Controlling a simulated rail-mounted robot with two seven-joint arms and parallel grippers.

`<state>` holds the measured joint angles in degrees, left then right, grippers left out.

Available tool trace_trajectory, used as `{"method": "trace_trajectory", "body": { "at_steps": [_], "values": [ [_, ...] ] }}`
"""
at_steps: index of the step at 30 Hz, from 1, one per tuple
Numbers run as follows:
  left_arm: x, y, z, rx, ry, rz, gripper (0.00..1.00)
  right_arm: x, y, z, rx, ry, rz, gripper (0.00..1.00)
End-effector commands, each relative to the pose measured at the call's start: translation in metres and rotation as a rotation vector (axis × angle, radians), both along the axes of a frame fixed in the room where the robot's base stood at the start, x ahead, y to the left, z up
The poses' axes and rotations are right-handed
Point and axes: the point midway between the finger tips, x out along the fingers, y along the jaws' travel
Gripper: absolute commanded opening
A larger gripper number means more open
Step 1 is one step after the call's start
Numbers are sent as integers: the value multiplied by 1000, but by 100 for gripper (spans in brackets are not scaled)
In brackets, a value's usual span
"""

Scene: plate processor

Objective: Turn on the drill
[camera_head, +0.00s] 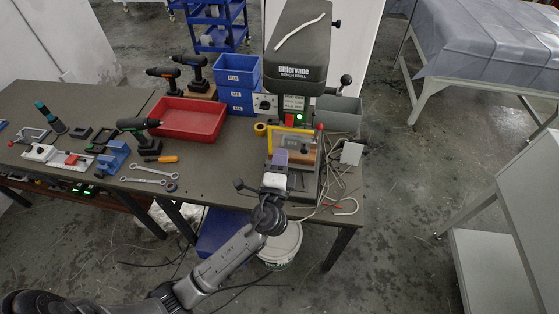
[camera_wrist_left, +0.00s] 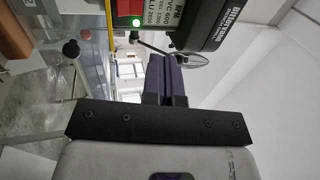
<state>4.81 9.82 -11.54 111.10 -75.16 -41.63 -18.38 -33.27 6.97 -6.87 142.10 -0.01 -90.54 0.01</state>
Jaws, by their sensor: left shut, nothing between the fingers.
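The bench drill (camera_head: 302,50) stands at the right end of the workbench, with a dark grey head marked "Bittervane". Its control panel (camera_head: 291,103) is under the head, with a glowing green button (camera_head: 299,117) and a red area beside it. In the left wrist view the glowing green button (camera_wrist_left: 135,22) is at the top, next to the red part and a lettered plate (camera_wrist_left: 163,12). My left gripper (camera_head: 280,158) is in front of the drill, below the panel. Its purple fingers (camera_wrist_left: 166,78) are shut and empty, apart from the button. My right gripper is out of view.
A yellow frame (camera_head: 291,130) and a red ball knob (camera_head: 319,127) are close to my left gripper. A red tray (camera_head: 188,119), blue bins (camera_head: 238,72) and wrenches (camera_head: 149,171) lie left. Loose cables hang at the bench's right edge.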

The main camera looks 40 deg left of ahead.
Motion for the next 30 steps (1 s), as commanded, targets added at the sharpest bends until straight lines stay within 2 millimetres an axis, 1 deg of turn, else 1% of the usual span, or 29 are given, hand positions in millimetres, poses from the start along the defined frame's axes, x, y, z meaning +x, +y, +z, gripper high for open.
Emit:
{"method": "trace_trajectory", "body": {
  "at_steps": [1, 6, 25, 28, 30],
  "values": [
    [-4, -2, 0, -1, 0, 0, 0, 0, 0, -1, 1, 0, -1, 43],
    [-10, -5, 0, 0, -1, 0, 0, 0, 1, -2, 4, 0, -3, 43],
    [-10, -5, 0, -5, -4, -2, 0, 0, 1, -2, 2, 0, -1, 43],
    [-13, 0, -1, -54, -17, 20, 0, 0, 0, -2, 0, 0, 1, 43],
    [-16, 8, -9, -145, -14, 60, 0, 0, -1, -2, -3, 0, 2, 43]
  ]
}}
